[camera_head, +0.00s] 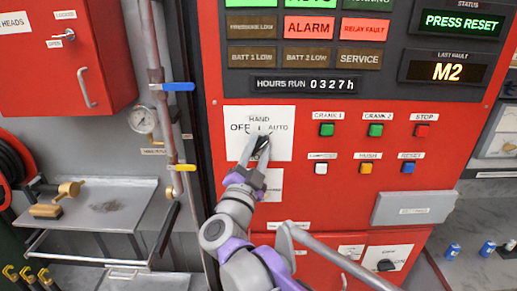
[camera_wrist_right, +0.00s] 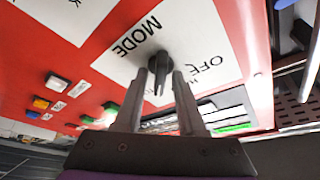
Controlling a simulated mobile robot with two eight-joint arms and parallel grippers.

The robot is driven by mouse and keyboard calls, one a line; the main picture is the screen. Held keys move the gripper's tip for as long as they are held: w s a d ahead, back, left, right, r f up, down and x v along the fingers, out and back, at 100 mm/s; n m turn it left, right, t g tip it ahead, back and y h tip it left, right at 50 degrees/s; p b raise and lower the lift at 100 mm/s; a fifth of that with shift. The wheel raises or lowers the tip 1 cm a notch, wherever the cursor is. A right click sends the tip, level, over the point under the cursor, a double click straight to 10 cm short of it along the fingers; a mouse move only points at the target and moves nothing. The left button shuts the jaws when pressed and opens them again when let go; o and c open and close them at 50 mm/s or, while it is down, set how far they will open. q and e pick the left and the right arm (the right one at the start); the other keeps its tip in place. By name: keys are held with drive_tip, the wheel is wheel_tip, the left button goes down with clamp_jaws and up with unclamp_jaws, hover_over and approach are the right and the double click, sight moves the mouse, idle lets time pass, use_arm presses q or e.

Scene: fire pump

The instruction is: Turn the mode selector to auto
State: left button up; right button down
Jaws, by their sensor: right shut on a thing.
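The mode selector (camera_head: 263,143) is a small black knob on a white plate (camera_head: 284,112) lettered OFF, HAND and AUTO. In the head view my right gripper (camera_head: 257,145) reaches up to it and partly hides it. The right wrist view shows the black knob (camera_wrist_right: 160,62) between the two fingers of my right gripper (camera_wrist_right: 163,75), beside the words MODE and OFF. The fingers are shut on the knob. I cannot tell which label the knob points to. My left gripper is not in view.
Green, red, white, yellow and blue buttons (camera_head: 367,167) sit right of the selector. Above are the lit red ALARM tile (camera_head: 309,27) and the hours display (camera_head: 305,85). A grey box (camera_head: 414,208) juts from the panel at lower right. A pipe with a blue lever (camera_head: 179,87) runs at left.

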drive_tip(key=shift+m+g+h, duration=0.3)
drive_tip(key=shift+m, duration=0.5)
drive_tip(key=c, duration=0.9)
unclamp_jaws()
drive_tip(key=shift+o, duration=0.2)
drive_tip(key=b+v, duration=0.1)
drive_tip(key=v, duration=1)
drive_tip(key=shift+b, duration=0.35)
drive_tip(key=shift+w, duration=0.1)
